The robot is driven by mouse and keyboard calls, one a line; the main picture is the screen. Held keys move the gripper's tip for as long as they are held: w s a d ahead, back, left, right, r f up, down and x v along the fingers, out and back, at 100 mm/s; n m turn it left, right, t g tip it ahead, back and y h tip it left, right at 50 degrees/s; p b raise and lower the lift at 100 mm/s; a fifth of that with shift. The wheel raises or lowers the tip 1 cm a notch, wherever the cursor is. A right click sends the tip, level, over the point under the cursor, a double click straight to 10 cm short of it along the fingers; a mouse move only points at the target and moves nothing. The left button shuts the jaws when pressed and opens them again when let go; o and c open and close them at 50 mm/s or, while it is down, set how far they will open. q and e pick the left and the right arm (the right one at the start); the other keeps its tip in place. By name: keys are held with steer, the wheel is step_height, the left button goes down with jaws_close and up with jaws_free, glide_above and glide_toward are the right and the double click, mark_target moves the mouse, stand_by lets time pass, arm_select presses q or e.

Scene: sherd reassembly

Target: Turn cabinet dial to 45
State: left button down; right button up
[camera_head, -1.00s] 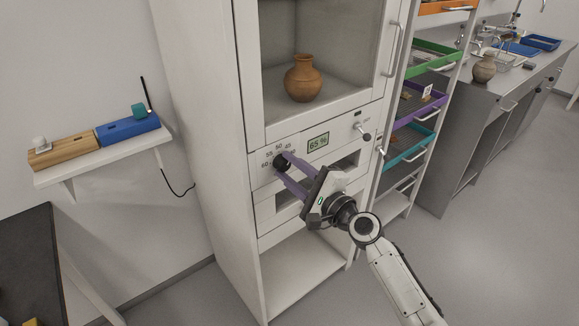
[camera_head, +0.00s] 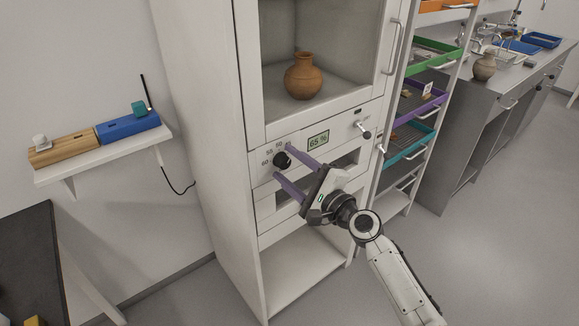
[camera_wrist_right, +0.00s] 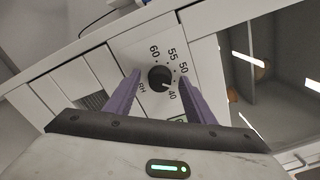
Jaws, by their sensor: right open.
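The black cabinet dial (camera_head: 282,160) sits on the white panel of the tall cabinet (camera_head: 190,110). In the right wrist view the dial (camera_wrist_right: 159,78) has the marks 60, 55, 50 and 40 around it; a finger seems to cover the space between 50 and 40. A small pale mark on the dial points to the lower right, toward the 40 side. The display (camera_head: 318,141) reads 65 %. My right gripper (camera_head: 284,163) is open, its purple fingers spread on either side of the dial with gaps. My left gripper is not in view.
A brown clay jar (camera_head: 303,76) stands in the cabinet's upper compartment. A small knob lever (camera_head: 365,132) sticks out right of the display. A rack of coloured trays (camera_head: 432,95) is at the right. A wall shelf (camera_head: 100,158) with wooden and blue blocks is at the left.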

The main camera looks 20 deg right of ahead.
steer(key=shift+s, duration=0.1)
steer(key=v, duration=1)
steer(key=shift+d, duration=0.1)
steer(key=s+a+f+n+g+h, duration=0.2)
steer(key=s+f+n+g, duration=0.2)
steer(key=s+f+n, duration=0.7)
steer(key=s+a+f+n+g+h, duration=0.1)
steer(key=s+a+f+n+g, duration=0.2)
steer(key=s+f+n, duration=0.8)
steer(key=s+f+g, duration=0.1)
steer(key=s+f, duration=0.3)
steer(key=f, duration=0.1)
steer(key=shift+a+f+h, duration=0.25)
steer(key=shift+a+h, duration=0.05)
steer(key=shift+h, duration=0.1)
steer(key=shift+c, duration=0.4)
